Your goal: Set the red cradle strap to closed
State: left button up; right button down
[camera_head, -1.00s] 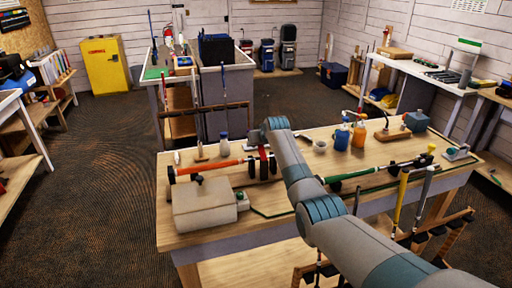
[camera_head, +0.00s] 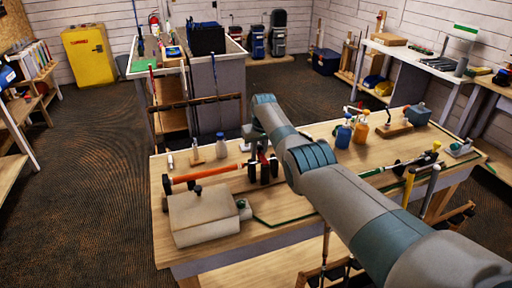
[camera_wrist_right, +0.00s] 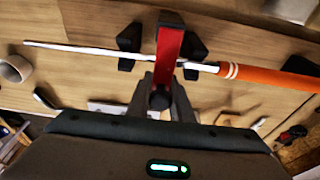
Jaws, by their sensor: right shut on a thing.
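The red cradle strap (camera_wrist_right: 170,48) runs from a dark mount across the pale club shaft (camera_wrist_right: 90,48) to my right gripper (camera_wrist_right: 160,98). The gripper is shut on the strap's dark free end. Black cradle blocks (camera_wrist_right: 128,38) flank the strap. The club's orange grip (camera_wrist_right: 270,78) extends to the right in the wrist view. In the head view, the orange grip (camera_head: 200,175) lies along the left of the workbench, and the strap (camera_head: 263,166) shows partly below my right wrist. Whether the strap end touches its catch is hidden. My left gripper is out of view.
A beige box-like device (camera_head: 203,213) stands at the workbench's near left. A blue bottle (camera_head: 344,133) and an orange bottle (camera_head: 361,130) stand behind my right arm. A green-gripped club (camera_head: 372,172) lies at the right.

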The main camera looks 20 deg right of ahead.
aim_at(262, 156)
jog(key=shift+s+f, duration=0.1)
jog(key=shift+f, duration=0.1)
jog(key=c, duration=1.6)
grip_release()
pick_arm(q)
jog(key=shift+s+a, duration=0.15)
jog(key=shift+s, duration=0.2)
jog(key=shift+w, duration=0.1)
pick_arm(e)
jog(key=shift+r, duration=0.1)
jog(key=shift+r, duration=0.1)
